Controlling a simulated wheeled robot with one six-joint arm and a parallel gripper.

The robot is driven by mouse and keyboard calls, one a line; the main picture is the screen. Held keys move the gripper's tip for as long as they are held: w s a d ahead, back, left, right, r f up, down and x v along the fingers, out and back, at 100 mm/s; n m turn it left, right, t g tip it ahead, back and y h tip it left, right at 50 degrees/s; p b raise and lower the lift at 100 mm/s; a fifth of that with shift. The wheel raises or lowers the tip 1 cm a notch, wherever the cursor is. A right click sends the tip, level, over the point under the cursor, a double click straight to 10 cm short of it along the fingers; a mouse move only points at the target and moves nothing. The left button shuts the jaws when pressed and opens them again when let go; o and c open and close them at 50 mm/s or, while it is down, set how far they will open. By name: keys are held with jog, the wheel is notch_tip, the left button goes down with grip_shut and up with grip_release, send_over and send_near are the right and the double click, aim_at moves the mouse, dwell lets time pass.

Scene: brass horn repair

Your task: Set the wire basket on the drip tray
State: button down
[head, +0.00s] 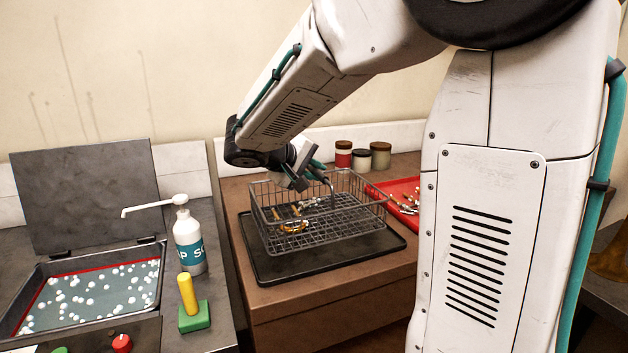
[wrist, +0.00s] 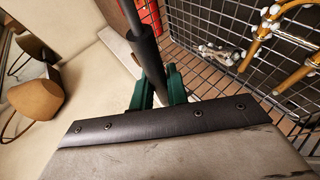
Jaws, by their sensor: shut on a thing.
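The wire basket (head: 330,236) holds a few brass and silver horn parts (head: 292,226). In the wrist view the green fingers of my gripper (wrist: 157,88) close around the dark handle grip (wrist: 147,52). The basket mesh (wrist: 215,28) and the parts inside show to the right there.
A dark open tank (head: 90,295) with foam stands at left, its lid up. A pump bottle (head: 188,242) and a green block with a yellow peg (head: 195,317) stand between. Several jars (head: 362,158) are behind the basket. A red tray of parts (head: 405,190) lies right.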

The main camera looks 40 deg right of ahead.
jog(key=shift+f, duration=1.3)
jog(key=c, duration=1.4)
grip_release()
jog(key=shift+o, duration=0.2)
